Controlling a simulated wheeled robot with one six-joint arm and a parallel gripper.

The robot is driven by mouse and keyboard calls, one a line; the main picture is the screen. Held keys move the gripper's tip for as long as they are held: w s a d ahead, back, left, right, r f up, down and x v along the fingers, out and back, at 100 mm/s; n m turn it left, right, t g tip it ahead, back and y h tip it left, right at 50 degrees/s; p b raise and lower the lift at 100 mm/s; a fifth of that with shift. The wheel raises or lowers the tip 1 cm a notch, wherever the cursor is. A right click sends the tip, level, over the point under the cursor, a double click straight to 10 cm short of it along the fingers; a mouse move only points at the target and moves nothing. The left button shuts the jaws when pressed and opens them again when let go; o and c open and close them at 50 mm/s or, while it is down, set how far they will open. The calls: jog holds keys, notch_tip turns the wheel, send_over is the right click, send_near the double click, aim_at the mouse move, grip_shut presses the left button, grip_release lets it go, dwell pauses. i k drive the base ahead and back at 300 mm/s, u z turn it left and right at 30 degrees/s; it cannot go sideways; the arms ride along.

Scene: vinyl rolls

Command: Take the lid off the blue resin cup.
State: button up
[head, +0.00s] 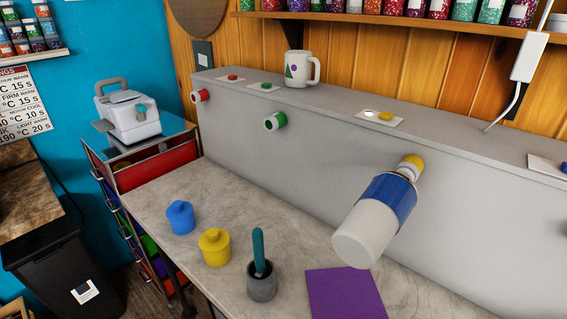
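The blue resin cup (181,223) stands upright on the grey marbled bench, near its left edge. Its blue lid (180,209), with a rounded knob on top, is on the cup. Nothing touches the cup or covers it in the head view. My gripper is not in view.
A yellow lidded cup (215,252) stands close at the blue cup's lower right. Beyond it are a grey pot (262,288) with a teal handle and a purple sheet (345,293). A large white-and-blue cylinder (366,234) juts out before the yellow peg. Bench (235,195) behind the cups is clear.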

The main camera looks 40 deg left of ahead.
aim_at(179, 210)
jog(key=u, duration=2.6)
jog(key=i, duration=1.05)
jog(key=z, duration=0.4)
